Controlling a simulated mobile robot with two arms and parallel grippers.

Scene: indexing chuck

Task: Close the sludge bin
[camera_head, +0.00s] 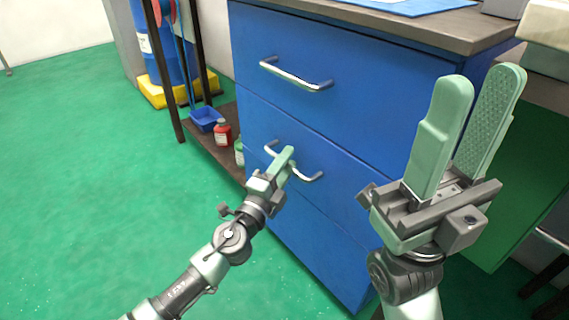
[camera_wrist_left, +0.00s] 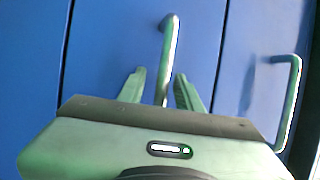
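A blue drawer cabinet (camera_head: 335,120) stands in front of me, with its drawer fronts looking about flush. No part is marked as the sludge bin, so I cannot tell which one it is. My left gripper (camera_head: 289,160) is at the silver handle (camera_head: 312,177) of the middle drawer. In the left wrist view that handle (camera_wrist_left: 168,50) runs between the two green fingers of the left gripper (camera_wrist_left: 160,80), with gaps beside it, so the gripper is open. My right gripper (camera_head: 484,84) is open and empty, raised in front of the cabinet's right side.
The upper drawer handle (camera_head: 295,77) sticks out above my left gripper. A low shelf left of the cabinet holds a small blue tray (camera_head: 206,119) and a red bottle (camera_head: 222,132). A blue barrel (camera_head: 160,45) stands behind. The green floor (camera_head: 85,170) at left is clear.

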